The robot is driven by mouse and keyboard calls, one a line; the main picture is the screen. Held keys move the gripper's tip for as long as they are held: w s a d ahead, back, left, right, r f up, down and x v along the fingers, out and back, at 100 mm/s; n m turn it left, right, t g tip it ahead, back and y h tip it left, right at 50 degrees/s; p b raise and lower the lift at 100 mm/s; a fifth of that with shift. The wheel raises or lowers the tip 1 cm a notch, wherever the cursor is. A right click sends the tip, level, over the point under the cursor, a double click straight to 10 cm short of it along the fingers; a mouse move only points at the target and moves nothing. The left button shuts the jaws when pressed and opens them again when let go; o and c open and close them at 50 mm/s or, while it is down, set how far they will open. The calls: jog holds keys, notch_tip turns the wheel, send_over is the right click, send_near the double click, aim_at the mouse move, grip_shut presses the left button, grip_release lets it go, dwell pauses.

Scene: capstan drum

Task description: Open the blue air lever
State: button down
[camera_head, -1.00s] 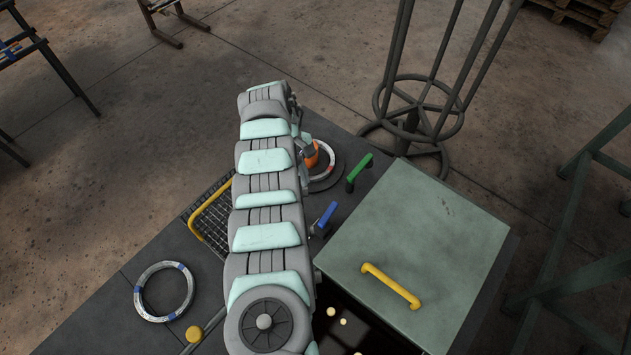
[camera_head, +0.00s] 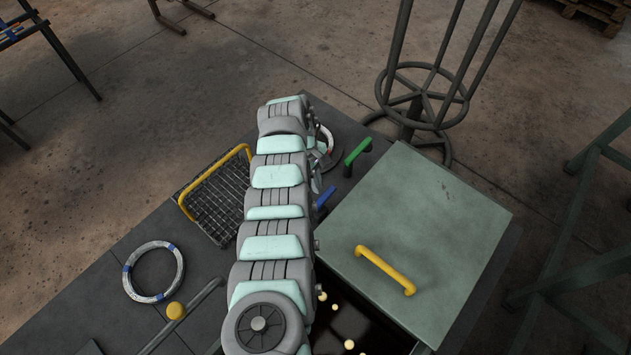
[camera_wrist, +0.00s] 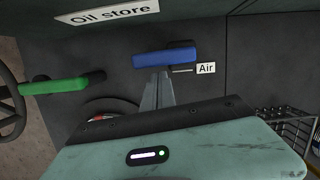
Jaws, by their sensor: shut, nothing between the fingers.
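The blue air lever (camera_wrist: 164,58) lies across the upper middle of the wrist view, with a white "Air" label (camera_wrist: 206,68) at its right. In the head view the lever (camera_head: 326,197) shows only in part, beside my arm. My gripper (camera_wrist: 160,76) is shut and empty. Its fingertips show just below the middle of the lever in the wrist view; I cannot tell whether they touch it.
A green lever (camera_wrist: 54,87) is left of the blue one in the wrist view. A green-grey lid with a yellow handle (camera_head: 385,270) stands right of my arm. A wire basket (camera_head: 217,200) and a ring (camera_head: 153,272) lie to the left.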

jog(key=shift+s+d+m+p, duration=0.25)
jog(key=shift+d+m+p, duration=0.3)
jog(key=shift+m, duration=0.35)
jog(key=shift+d, duration=0.1)
jog(key=shift+b, duration=0.3)
